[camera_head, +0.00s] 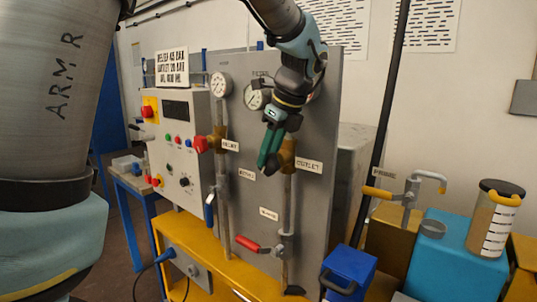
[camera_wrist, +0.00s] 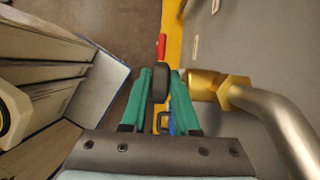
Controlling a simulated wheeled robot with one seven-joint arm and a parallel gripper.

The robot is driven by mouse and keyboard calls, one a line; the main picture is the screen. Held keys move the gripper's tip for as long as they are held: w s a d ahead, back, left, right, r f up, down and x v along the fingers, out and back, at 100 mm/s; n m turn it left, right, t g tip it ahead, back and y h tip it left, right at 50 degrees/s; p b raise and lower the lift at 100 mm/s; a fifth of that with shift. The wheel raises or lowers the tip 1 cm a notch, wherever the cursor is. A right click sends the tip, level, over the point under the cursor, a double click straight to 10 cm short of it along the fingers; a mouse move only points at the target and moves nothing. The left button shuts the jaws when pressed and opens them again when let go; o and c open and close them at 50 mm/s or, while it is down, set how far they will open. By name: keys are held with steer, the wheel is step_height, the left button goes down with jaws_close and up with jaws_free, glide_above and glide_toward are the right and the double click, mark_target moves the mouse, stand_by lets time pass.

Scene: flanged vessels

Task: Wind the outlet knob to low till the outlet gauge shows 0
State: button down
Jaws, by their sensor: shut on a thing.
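The outlet knob (camera_wrist: 160,84) is a dark round knob in the wrist view, between the green fingers of my gripper (camera_wrist: 160,88), which are shut on it. It sits beside a brass valve body (camera_wrist: 206,84). In the head view my gripper (camera_head: 268,152) is at the brass valve body (camera_head: 288,156), left of the OUTLET label (camera_head: 308,166), and hides the knob. A white dial gauge (camera_head: 257,96) sits just left of my wrist, partly covered. Another gauge (camera_head: 220,85) is further left. Their readings are too small to tell, and I cannot tell which is the outlet gauge.
A red knob (camera_head: 200,144) and a control box (camera_head: 178,150) are to the left. A red-handled lever (camera_head: 248,243) and a blue-handled lever (camera_head: 209,210) are lower on the grey panel (camera_head: 325,130). A blue box (camera_head: 347,272) and a clear jar (camera_head: 492,225) stand right.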

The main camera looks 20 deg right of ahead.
steer(key=shift+a+r+p, duration=0.1)
steer(key=shift+r+p, duration=0.05)
steer(key=shift+p, duration=0.35)
steer(key=shift+w+a+r+g+h+p, duration=0.15)
steer(key=shift+w+g+h+p, duration=0.15)
steer(key=shift+g+h+p, duration=0.55)
steer(key=shift+w+a+g+p, duration=0.1)
steer(key=shift+w+g+p, duration=0.1)
steer(key=shift+g+p, duration=0.8)
steer(key=shift+w+f+g+h+p, duration=0.25)
steer(key=shift+f+g+h+p, duration=0.15)
steer(key=shift+g+h, duration=0.55)
steer(key=g+h, duration=0.1)
steer(key=g, duration=0.1)
steer(key=f+g+h+b, duration=0.1)
steer(key=g, duration=0.1)
steer(key=g+h+b, duration=0.1)
steer(key=shift+w+a+f+g, duration=0.25)
steer(key=shift+w+g, duration=0.1)
steer(key=shift+g, duration=0.05)
steer(key=shift+f+g+h+b, duration=0.15)
steer(key=shift+g+h+b, duration=0.35)
steer(key=shift+g, duration=0.35)
steer(key=shift+f+g+h+b, duration=0.15)
steer(key=shift+g+h+b, duration=0.35)
steer(key=shift+g, duration=0.35)
steer(key=c, duration=0.9)
jaws_free()
steer(key=shift+c, duration=0.2)
